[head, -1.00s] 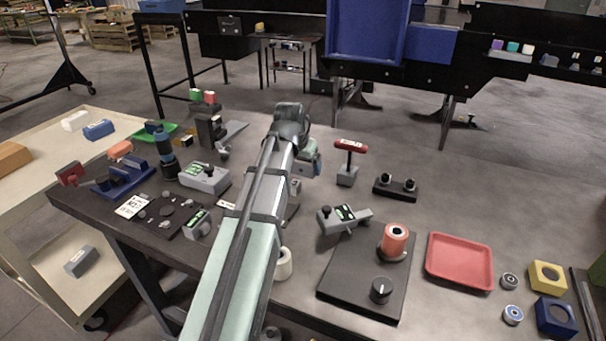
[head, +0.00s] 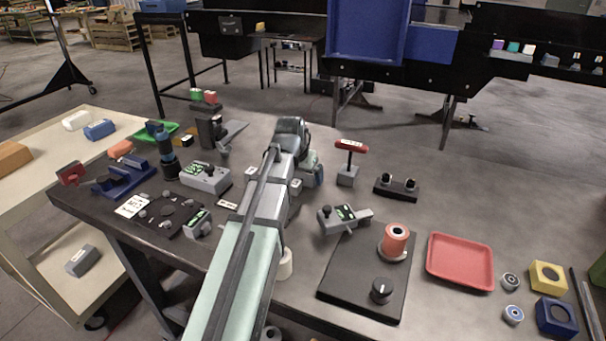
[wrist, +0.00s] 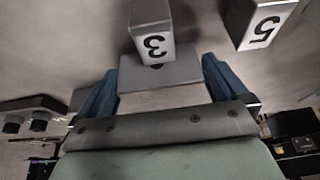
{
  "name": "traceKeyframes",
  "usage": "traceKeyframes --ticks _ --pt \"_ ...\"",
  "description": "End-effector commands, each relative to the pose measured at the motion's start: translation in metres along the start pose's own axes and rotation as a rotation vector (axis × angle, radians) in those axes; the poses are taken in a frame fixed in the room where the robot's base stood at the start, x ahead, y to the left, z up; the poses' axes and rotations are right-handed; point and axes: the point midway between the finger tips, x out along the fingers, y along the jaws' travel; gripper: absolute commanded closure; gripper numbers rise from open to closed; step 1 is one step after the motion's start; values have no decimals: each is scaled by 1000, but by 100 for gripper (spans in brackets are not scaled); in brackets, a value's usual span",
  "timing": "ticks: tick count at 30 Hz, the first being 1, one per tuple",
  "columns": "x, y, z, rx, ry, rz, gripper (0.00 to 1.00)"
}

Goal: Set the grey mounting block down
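My gripper (wrist: 160,85) shows in the wrist view with one blue finger on each side of a plain grey block, the mounting block (wrist: 160,71). The block spans the space between the fingers and appears to touch both, so the gripper looks shut on it. Whether the block rests on the table cannot be told. In the head view my gripper (head: 314,174) is over the middle of the table, mostly behind my arm, and the block is hidden or not distinguishable there. A block marked 3 (wrist: 154,44) is right by the held block in the wrist view.
A block marked 5 (wrist: 260,30) is at the wrist view's upper right. In the head view, a red-handled tool on a grey stand (head: 347,176), a black two-knob base (head: 396,192) and a grey device (head: 342,220) are right of my gripper. A red tray (head: 460,283) lies farther right.

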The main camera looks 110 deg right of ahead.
Motion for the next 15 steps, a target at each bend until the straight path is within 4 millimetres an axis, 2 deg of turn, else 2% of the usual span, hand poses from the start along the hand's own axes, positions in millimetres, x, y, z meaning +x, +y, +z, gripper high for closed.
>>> traceKeyframes --ticks 8,15 --pt "-9 0 -1 0 0 0 0" --pt "-41 0 -1 0 3 -1 0"
